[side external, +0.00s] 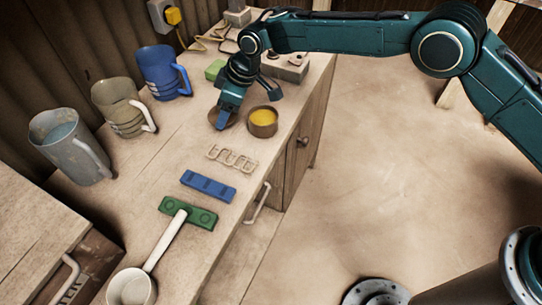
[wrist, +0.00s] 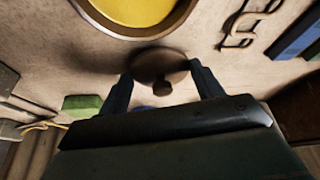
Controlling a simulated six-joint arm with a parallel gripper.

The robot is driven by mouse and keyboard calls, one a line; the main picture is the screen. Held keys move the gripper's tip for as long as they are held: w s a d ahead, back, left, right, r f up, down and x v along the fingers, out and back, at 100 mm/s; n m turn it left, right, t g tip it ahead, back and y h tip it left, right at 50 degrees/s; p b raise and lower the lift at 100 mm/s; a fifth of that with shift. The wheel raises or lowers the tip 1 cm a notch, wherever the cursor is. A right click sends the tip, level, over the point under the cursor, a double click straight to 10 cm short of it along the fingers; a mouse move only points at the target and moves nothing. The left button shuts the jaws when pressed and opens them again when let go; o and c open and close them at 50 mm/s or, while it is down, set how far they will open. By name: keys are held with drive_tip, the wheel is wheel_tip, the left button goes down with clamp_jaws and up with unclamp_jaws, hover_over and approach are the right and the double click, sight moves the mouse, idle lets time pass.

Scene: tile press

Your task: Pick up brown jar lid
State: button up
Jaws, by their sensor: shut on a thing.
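The brown jar lid (wrist: 160,68) is a round disc with a small knob, seen between the two fingers in the wrist view. My gripper (wrist: 160,82) is shut on it, with one finger at each side. In the side view my gripper (side external: 223,115) is low over the counter, and the lid (side external: 232,120) shows partly behind the fingers. I cannot tell whether the lid touches the counter. A brown jar with yellow contents (side external: 263,121) stands just right of the lid. It also shows at the top of the wrist view (wrist: 135,12).
Grey (side external: 70,145), tan (side external: 122,107) and blue (side external: 163,72) mugs stand along the wall. A beige wire piece (side external: 232,157), blue block (side external: 208,186), green block (side external: 188,213) and white ladle (side external: 165,240) lie nearer. A green block (side external: 215,69) and grey box (side external: 285,68) are behind.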

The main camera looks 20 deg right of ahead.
wheel_tip(320, 180, up, 8)
drive_tip(key=shift+r, duration=0.25)
drive_tip(key=shift+d, duration=0.1)
idle(0.7)
approach(235, 114)
drive_tip(key=shift+s+d+r, duration=1.55)
drive_tip(key=shift+s+d, duration=0.05)
drive_tip(key=shift+d, duration=0.2)
drive_tip(key=shift+f, duration=0.15)
drive_tip(key=shift+f, duration=3.05)
drive_tip(key=shift+f, duration=0.15)
